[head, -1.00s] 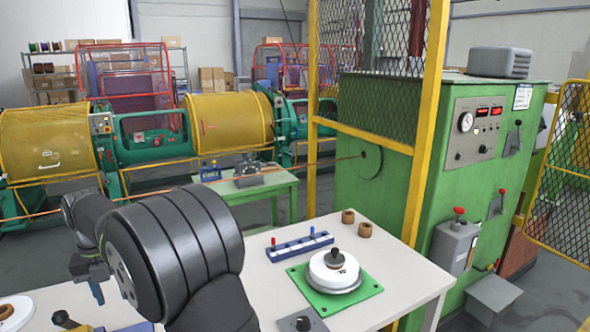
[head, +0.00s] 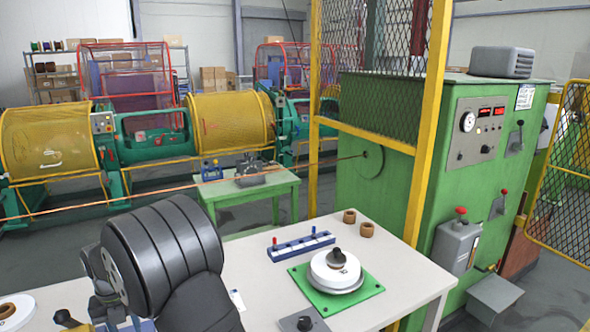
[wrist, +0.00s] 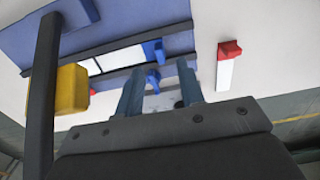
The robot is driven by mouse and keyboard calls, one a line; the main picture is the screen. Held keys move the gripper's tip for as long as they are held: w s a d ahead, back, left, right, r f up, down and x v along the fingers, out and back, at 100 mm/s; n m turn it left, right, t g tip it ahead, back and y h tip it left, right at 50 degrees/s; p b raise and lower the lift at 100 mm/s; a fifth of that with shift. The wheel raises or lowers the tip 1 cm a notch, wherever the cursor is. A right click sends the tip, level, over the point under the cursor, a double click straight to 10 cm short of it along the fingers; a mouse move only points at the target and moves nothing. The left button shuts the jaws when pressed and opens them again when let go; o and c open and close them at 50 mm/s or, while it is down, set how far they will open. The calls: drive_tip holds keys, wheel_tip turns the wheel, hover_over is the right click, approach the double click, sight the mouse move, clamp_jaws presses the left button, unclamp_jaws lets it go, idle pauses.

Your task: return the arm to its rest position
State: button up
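My arm (head: 165,255) stands at the lower left of the head view, folded over the near left part of the white bench (head: 395,273). The arm's body hides my gripper in that view. In the wrist view my gripper (wrist: 159,78) shows two blue-grey fingers standing apart, with nothing seen held between them. Beyond the fingers is a blue tray or mat (wrist: 120,22) with white panels and small blue parts. I cannot tell whether the fingers touch anything.
On the bench are a blue rack (head: 301,246), a green plate (head: 362,290) bearing a white spool (head: 335,272), and two brown rings (head: 367,229). A yellow mesh frame (head: 426,130) and green cabinet (head: 390,192) stand behind. The wrist view shows a yellow block (wrist: 72,90) and red-and-white tag (wrist: 229,64).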

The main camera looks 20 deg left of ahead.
wheel_tip(320, 180, up, 2)
drive_tip(key=shift+r, duration=0.1)
drive_tip(key=w+d+r+m, duration=0.1)
drive_tip(key=w+d+m, duration=0.6)
drive_tip(key=m, duration=0.5)
drive_tip(key=shift+w+d+r+m, duration=0.15)
drive_tip(key=shift+w+d+m, duration=0.25)
drive_tip(key=shift+d, duration=0.1)
